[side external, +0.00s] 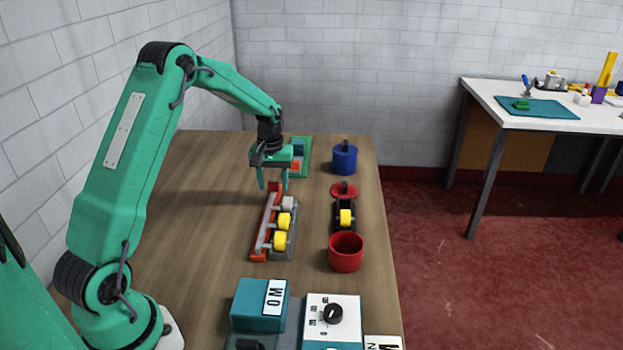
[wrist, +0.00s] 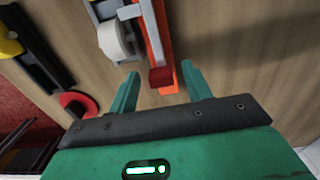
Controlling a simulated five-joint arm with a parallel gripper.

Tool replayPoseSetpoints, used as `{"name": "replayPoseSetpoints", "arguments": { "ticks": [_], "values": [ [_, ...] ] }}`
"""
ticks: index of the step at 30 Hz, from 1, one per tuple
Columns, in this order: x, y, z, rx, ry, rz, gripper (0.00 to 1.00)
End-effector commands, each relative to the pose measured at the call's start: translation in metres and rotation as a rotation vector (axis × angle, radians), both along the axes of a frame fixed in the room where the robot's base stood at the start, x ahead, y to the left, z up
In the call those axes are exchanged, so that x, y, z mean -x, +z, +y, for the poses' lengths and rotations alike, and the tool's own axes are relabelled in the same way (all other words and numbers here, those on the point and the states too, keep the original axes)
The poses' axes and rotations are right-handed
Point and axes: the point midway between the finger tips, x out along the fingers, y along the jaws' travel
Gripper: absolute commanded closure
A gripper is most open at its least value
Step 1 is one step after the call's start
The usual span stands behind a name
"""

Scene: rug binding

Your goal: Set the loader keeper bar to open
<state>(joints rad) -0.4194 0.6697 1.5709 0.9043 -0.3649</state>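The loader (side external: 286,250) is a low rack with a grey and orange side, two yellow rollers and a whitish roller. Its keeper bar appears to be the long grey bar (side external: 265,228) along the left side, ending in a dark red knob (wrist: 160,78). The orange strip (wrist: 155,45) beside it shows in the wrist view. My gripper (side external: 273,187) is above the far end of the loader, pointing down. Its fingers are open, and in the wrist view (wrist: 160,72) the knob appears between them, apart from both. I cannot tell the bar's setting.
A red cup (side external: 345,252), a black holder with a yellow roller (side external: 346,217), a red lid (side external: 344,190) and a blue pot (side external: 344,160) stand right of the loader. A green tray (side external: 304,150) is behind; a dial box (side external: 332,312) is in front. The table's left is clear.

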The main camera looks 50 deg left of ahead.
Motion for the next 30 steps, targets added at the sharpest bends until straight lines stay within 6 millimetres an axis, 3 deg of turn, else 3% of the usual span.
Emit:
{"name": "replayPoseSetpoints", "arguments": {
  "ticks": [13, 30],
  "values": [
    [-0.001, 0.009, 0.001, -0.001, 0.001, -0.003, 0.51],
    [-0.001, 0.073, 0.001, -0.001, 0.0, -0.003, 0.51]
  ]
}}
